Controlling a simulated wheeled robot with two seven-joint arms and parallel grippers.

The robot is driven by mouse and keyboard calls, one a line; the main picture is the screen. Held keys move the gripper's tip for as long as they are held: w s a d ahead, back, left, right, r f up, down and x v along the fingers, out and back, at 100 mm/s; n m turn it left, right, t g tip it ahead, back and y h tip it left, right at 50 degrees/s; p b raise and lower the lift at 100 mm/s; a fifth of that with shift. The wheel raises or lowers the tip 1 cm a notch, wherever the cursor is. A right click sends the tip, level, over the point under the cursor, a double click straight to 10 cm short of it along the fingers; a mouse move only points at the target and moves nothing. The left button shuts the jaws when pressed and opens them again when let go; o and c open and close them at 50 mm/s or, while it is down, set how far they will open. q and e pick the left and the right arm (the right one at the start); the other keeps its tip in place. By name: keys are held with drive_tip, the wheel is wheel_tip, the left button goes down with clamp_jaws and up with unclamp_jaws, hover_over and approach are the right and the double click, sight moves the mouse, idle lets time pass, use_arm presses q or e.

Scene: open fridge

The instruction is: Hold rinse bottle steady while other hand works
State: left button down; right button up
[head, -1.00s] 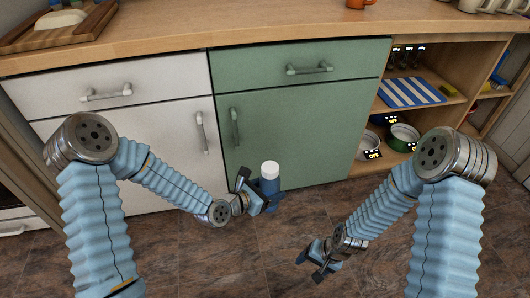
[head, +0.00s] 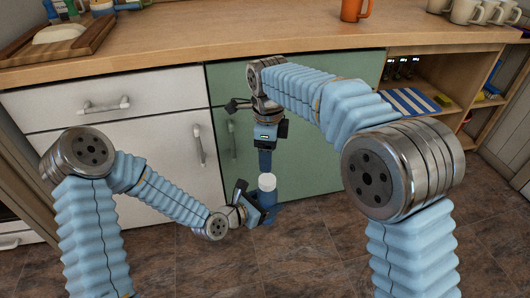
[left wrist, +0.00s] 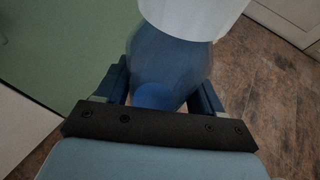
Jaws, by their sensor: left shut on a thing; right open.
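The rinse bottle has a blue body (head: 268,208) and a white cap (head: 267,182). It stands about upright in front of the green cabinet door, held above the floor. My left gripper (head: 262,205) is shut on the blue body from the left. In the left wrist view the blue body (left wrist: 165,65) sits between the two fingers, with the white cap (left wrist: 192,12) above it. My right gripper (head: 265,160) points down directly above the cap and is open. In the head view its fingers overlap the cap's upper edge, and I cannot tell whether they touch it.
The green cabinet (head: 310,115) and white cabinet (head: 100,135) are close behind the bottle, with handles sticking out. The wooden counter (head: 215,38) above carries a cutting board (head: 62,45), an orange mug (head: 354,10) and several pale mugs. Open shelves are at right. The brown floor is clear.

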sight(265, 178)
drive_tip(key=shift+s+a+f, duration=0.15)
drive_tip(key=shift+a+f, duration=0.1)
drive_tip(key=shift+a, duration=0.1)
wheel_tip(265, 178, down, 8)
drive_tip(key=shift+r, duration=0.15)
